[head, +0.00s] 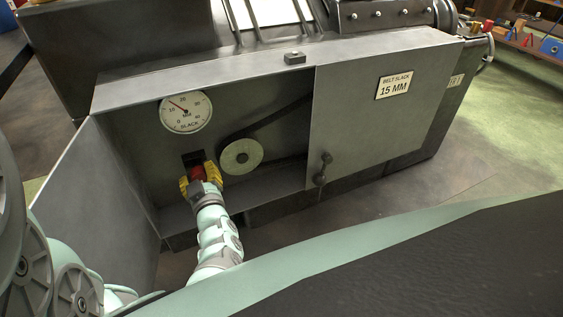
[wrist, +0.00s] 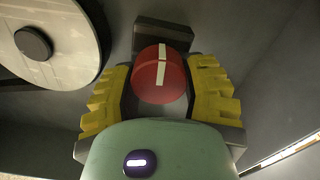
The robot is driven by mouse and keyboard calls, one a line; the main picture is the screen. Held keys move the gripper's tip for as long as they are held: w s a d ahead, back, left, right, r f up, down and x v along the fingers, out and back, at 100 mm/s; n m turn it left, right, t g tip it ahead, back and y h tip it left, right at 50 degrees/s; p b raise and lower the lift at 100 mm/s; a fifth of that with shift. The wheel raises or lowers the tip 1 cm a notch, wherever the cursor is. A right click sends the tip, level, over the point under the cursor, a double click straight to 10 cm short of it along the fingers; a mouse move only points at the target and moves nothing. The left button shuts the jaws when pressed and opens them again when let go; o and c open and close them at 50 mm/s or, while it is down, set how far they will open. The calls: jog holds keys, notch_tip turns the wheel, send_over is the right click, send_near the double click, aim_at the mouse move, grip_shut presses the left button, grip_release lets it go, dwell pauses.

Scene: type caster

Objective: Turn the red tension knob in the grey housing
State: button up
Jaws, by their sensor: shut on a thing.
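In the head view the fingers hide much of the knob (head: 198,172). A round slack gauge (head: 185,112) above the knob has a red needle pointing up and left, near 10 to 15.
A pale pulley (head: 241,156) with a dark belt (head: 275,120) is just right of my gripper; it also shows in the wrist view (wrist: 75,55). A door with handle (head: 322,170) and a "BELT SLACK 15 MM" plate (head: 394,87) cover the right side. An open panel (head: 95,205) stands left.

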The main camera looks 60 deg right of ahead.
jog(key=o, duration=1.2)
jog(key=v, duration=1.2)
jog(key=shift+o, duration=0.3)
